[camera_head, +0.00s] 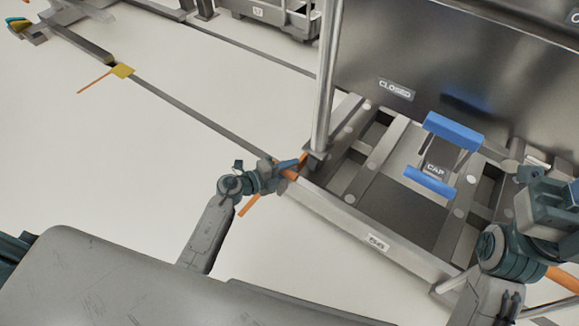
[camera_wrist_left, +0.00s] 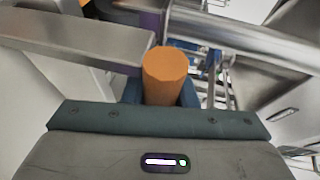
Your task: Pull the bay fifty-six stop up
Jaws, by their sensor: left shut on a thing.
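The bay fifty-six stop shows as an orange bar handle (camera_head: 291,175) at the left front corner of the bay frame (camera_head: 425,265), whose front rail bears a "56" label (camera_head: 377,242). My left gripper (camera_head: 295,168) is shut on the orange handle. In the left wrist view the blunt orange handle end (camera_wrist_left: 165,75) stands up between the fingers, whose tips are mostly hidden. My right gripper (camera_head: 548,200) is at the right edge, over the bay's right side; its fingers cannot be made out.
A blue-handled piece marked "CAP" (camera_head: 437,168) sits in the bay. A grey bin with a "CLOSED" label (camera_head: 397,90) stands behind it. A metal post (camera_head: 327,80) rises close to my left gripper. Pale floor (camera_head: 130,160) lies clear at the left.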

